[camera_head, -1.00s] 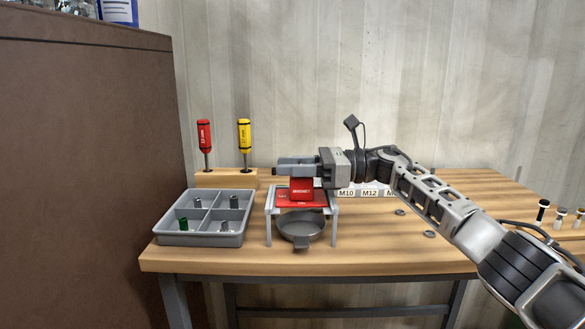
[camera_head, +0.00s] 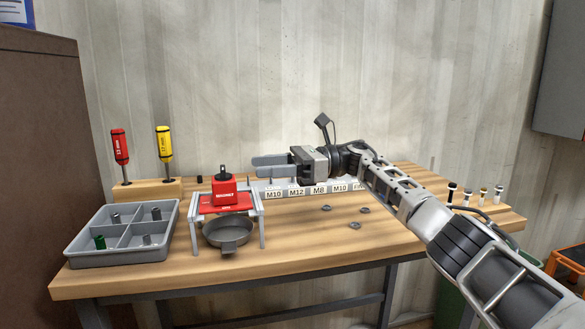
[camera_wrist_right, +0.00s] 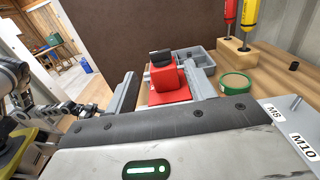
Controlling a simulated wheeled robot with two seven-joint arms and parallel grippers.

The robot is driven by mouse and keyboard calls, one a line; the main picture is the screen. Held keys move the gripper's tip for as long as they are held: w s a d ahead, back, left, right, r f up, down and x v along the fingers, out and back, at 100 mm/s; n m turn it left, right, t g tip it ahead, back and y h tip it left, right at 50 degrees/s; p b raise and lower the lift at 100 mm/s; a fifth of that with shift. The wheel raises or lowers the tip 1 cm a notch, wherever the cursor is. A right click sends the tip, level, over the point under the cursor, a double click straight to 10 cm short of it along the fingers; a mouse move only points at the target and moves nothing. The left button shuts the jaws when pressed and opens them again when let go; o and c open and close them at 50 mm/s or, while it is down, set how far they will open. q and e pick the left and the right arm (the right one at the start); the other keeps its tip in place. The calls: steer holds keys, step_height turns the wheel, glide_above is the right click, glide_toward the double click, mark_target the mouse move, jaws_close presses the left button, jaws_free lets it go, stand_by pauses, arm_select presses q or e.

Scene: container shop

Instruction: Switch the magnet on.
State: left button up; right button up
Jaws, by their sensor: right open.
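The magnet (camera_head: 223,190) is a red block on a red plate, marked with white lettering, on a small grey stand (camera_head: 260,222). A dark knob (camera_head: 223,172) stands upright on its top. My right gripper (camera_head: 254,168) is open and empty, just right of the magnet and about level with the knob, apart from it. In the right wrist view the magnet (camera_wrist_right: 167,80) shows between the two spread fingers (camera_wrist_right: 163,90), farther out, with its dark knob (camera_wrist_right: 160,57) on top. I cannot tell the switch position.
A round grey pan (camera_head: 228,232) sits under the stand's front. A grey divided tray (camera_head: 75,262) with small parts is at left. Red (camera_head: 119,146) and yellow (camera_head: 164,142) drivers stand in a wooden block behind. Several nuts lie on open tabletop.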

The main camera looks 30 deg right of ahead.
steer(key=v, duration=0.5)
steer(key=shift+d, duration=0.2)
steer(key=shift+s, duration=0.1)
